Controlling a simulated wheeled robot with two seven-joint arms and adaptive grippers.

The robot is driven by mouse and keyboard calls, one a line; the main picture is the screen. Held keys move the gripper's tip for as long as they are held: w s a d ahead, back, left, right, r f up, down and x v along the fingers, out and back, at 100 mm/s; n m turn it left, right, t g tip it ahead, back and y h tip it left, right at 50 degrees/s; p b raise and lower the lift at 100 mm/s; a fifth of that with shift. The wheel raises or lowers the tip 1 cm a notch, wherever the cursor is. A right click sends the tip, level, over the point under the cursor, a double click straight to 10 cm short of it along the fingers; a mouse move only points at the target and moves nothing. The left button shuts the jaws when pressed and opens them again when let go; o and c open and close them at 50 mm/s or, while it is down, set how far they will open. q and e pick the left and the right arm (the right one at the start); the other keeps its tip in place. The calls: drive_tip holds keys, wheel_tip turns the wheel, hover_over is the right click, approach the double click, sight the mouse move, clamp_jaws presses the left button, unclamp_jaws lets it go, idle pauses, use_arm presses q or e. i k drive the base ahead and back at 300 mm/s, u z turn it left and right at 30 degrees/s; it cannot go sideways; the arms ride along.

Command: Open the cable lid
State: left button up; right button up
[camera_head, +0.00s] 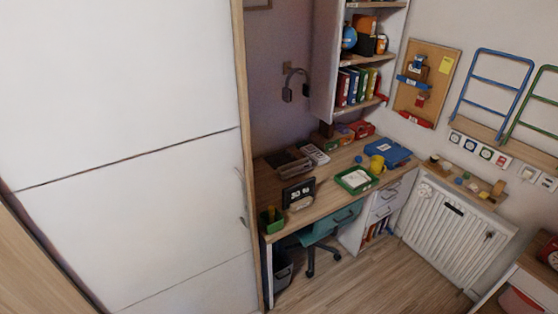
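Neither of my grippers is in view. The wooden desk (330,198) stands against the far wall, right of a tall white panel. A dark, flat, rectangular piece (283,157) lies at the desk's back left. It may be the cable lid, but it is too small to tell for sure, and I cannot tell whether it is open or shut. A pale device with buttons (315,153) lies right beside it. A black box-like item (298,191) stands in front of it and hides part of the desk.
The large white panel (120,90) fills the left side. A green tray (357,179), a yellow mug (377,164) and a blue case (388,152) are on the desk. A teal chair (328,230) is tucked at its front. Floor (375,282) is clear before the radiator (450,230).

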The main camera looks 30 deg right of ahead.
sight(285, 157)
drive_tip(key=z, duration=0.35)
drive_tip(key=k, duration=0.45)
drive_tip(key=z, duration=0.95)
drive_tip(key=k, duration=0.85)
drive_tip(key=z, duration=0.95)
drive_tip(key=i, duration=1.75)
drive_tip(key=u, duration=0.35)
drive_tip(key=i, duration=1)
drive_tip(key=u, duration=1.55)
drive_tip(key=i, duration=0.9)
drive_tip(key=u, duration=0.8)
